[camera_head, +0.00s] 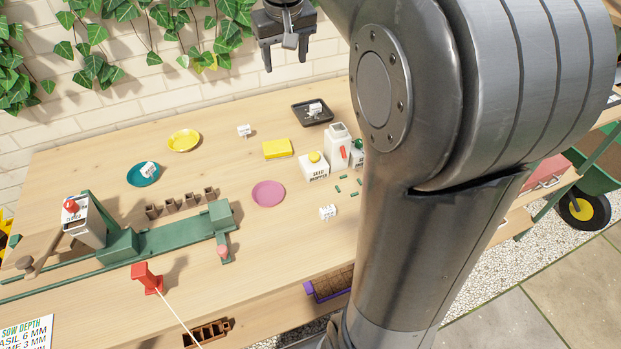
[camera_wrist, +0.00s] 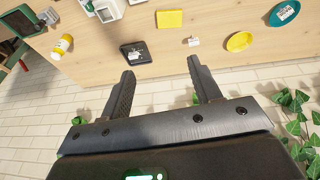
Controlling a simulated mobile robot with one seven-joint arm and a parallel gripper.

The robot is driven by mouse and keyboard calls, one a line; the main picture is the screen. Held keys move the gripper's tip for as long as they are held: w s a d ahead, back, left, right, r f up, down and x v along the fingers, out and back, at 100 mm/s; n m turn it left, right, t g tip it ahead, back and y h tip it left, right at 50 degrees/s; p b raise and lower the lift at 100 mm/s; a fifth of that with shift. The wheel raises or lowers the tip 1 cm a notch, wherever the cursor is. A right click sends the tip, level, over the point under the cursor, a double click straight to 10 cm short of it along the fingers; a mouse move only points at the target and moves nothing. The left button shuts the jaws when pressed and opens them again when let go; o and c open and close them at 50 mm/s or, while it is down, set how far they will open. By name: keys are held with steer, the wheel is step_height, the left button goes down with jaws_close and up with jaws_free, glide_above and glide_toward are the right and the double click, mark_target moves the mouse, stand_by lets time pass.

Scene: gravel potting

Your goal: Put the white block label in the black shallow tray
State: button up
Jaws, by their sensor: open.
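The black shallow tray (camera_head: 322,121) lies at the back right of the bench, and it also shows in the wrist view (camera_wrist: 128,60). A white block label (camera_head: 315,108) sits inside it. Other white block labels are one (camera_head: 244,130) standing left of the tray, one (camera_head: 327,212) near the bench's front right, and one (camera_head: 149,169) in the teal saucer (camera_head: 134,178). My gripper (camera_head: 286,54) is open and empty, raised above and behind the bench's back edge. In the wrist view its fingers (camera_wrist: 162,72) are apart with nothing between them, the tray beyond the left finger.
A yellow saucer (camera_head: 184,141), a yellow block (camera_head: 277,149), a pink saucer (camera_head: 268,194), a seed dropper (camera_head: 314,168) and a white bottle (camera_head: 337,146) stand around. A green rail fixture (camera_head: 165,240) fills the left. Ivy (camera_head: 100,50) hangs on the wall. My arm hides the right.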

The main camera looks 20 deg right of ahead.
steer(key=s+a+f, duration=0.1)
steer(key=s+f, duration=0.1)
steer(key=s, duration=0.6)
steer(key=s+a+f+t, duration=0.1)
steer(key=s+a+f, duration=0.1)
steer(key=s, duration=0.7)
steer(key=s+a+f+t, duration=0.1)
steer(key=s+f, duration=0.3)
steer(key=s, duration=0.5)
steer(key=shift+a+f+y, duration=0.2)
steer(key=shift+a+y, duration=0.2)
steer(key=shift+a, duration=0.2)
